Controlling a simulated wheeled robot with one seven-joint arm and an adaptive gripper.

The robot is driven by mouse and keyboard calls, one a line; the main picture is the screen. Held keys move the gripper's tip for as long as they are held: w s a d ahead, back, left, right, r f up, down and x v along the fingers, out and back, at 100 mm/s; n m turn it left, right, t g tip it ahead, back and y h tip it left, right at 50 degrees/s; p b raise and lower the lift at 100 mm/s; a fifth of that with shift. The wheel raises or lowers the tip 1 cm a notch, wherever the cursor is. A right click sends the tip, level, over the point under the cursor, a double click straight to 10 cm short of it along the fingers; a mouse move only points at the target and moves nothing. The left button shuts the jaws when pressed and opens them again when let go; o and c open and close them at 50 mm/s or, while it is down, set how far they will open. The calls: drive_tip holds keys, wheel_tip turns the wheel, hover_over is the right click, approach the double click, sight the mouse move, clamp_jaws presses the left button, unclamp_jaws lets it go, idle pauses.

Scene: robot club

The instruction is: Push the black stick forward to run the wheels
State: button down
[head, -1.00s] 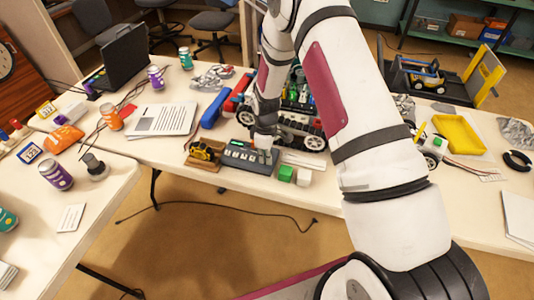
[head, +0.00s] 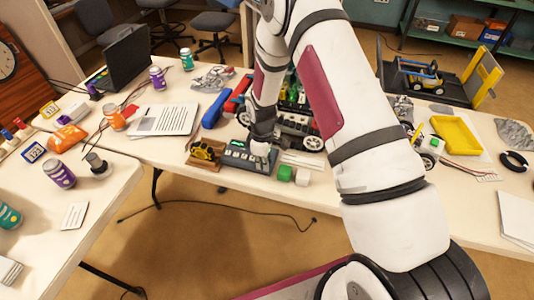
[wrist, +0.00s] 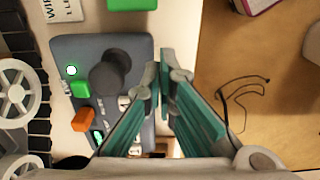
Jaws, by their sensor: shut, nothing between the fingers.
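The black stick (wrist: 110,75) shows in the wrist view as a dark round knob on a dark grey control box (wrist: 75,45). The box also lies on the table in the head view (head: 232,158). My gripper (wrist: 164,76) is shut and empty. Its tips are just right of the stick in the wrist view, over the box's edge; I cannot tell whether they touch it. In the head view my gripper (head: 262,153) hides the stick.
A wheeled, tracked chassis (head: 312,142) stands behind the box, partly hidden by my arm. A yellow figure on a wooden stand (head: 203,152) is left of the box. Papers (head: 165,119) lie left.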

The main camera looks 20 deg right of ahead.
drive_tip(key=shift+s+a, duration=0.15)
drive_tip(key=shift+s, duration=0.1)
wheel_tip(320, 180, up, 7)
drive_tip(key=p, duration=0.1)
drive_tip(key=shift+p, duration=0.4)
idle(0.3)
idle(0.4)
